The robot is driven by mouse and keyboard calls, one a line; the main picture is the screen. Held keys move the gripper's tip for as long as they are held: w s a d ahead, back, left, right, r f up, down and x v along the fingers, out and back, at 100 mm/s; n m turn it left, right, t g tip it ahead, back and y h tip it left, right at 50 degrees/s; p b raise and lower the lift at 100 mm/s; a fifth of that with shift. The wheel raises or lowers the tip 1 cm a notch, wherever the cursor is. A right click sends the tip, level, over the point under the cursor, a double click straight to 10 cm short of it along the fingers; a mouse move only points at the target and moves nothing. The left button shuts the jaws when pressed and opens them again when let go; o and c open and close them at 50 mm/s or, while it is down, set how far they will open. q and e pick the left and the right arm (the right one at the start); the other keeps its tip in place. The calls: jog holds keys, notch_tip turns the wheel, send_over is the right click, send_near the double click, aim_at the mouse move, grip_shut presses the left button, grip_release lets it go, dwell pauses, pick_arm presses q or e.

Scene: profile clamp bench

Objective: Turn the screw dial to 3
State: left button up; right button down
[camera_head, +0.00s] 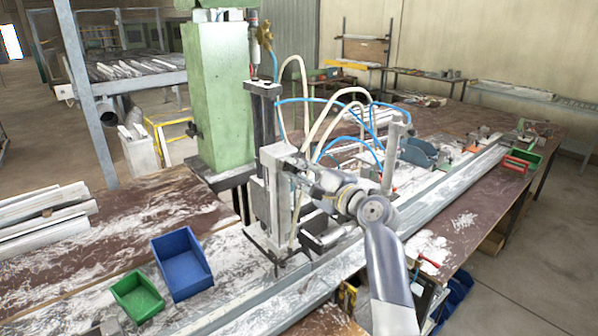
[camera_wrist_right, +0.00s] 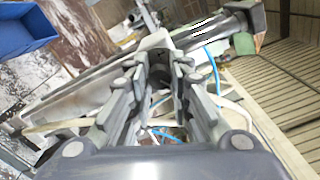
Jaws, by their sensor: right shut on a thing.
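My right arm reaches in from the lower right in the head view. My right gripper (camera_head: 308,180) is at the upper part of the grey clamp unit (camera_head: 270,205) on the bench. In the right wrist view the two fingers of the gripper (camera_wrist_right: 164,82) come close together around a small dark round part (camera_wrist_right: 160,77), which looks like the screw dial. The fingers hide most of it. I cannot read any number on it. In the head view the dial is hidden behind the gripper and wrist. My left gripper is not in view.
A green machine column (camera_head: 218,95) stands behind the clamp unit. White and blue hoses (camera_head: 345,100) loop close by it. A blue bin (camera_head: 181,264) and a green bin (camera_head: 137,296) stand at the left on the bench. A long metal profile (camera_head: 440,192) runs along the bench.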

jog(key=shift+f+m, duration=0.1)
jog(key=shift+m, duration=0.4)
jog(key=c, duration=1.4)
grip_release()
jog(key=shift+d, duration=0.1)
jog(key=v, duration=1.2)
jog(key=shift+f, duration=0.1)
